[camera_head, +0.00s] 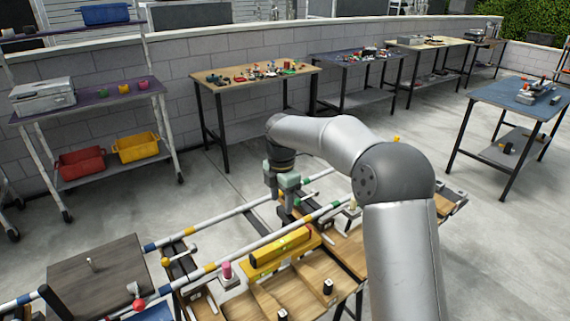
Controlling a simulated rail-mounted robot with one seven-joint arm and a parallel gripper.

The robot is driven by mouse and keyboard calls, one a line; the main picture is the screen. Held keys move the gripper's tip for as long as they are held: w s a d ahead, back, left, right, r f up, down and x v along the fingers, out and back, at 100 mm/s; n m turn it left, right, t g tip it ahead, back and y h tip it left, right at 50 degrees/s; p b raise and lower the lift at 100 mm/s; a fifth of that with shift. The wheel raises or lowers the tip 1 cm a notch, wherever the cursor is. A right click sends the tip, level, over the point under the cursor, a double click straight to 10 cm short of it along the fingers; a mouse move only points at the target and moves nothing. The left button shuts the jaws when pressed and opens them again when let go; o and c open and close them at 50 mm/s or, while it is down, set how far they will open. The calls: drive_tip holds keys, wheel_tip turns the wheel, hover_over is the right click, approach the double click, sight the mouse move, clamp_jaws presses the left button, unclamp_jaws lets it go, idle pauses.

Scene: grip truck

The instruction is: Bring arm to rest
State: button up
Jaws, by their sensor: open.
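My arm reaches up from the lower right, bends at the elbow and comes down at the middle of the picture. My gripper (281,194) hangs at its end, pointing down, with its green fingers apart. It is above or beside the far rail of the work table, and I cannot tell the exact gap. I see nothing held between the fingers. My arm hides part of the table behind it.
Below me are a wooden tray (318,272), a yellow level (280,246), a pink object (227,270) and striped rails (215,266). A shelf cart (90,110) with bins stands left. Several tables, including a wooden one (215,80), line the wall. Concrete floor lies between.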

drive_tip(key=s+d+m, duration=0.5)
drive_tip(key=s+m, duration=0.3)
drive_tip(key=s, duration=0.4)
drive_tip(key=s+d+m, duration=0.6)
drive_tip(key=s+m, duration=0.2)
drive_tip(key=s, duration=0.4)
drive_tip(key=s+d+m, duration=0.5)
drive_tip(key=s+m, duration=0.3)
drive_tip(key=s, duration=0.3)
drive_tip(key=shift+s+d+m, duration=0.3)
drive_tip(key=shift+s+m, duration=0.1)
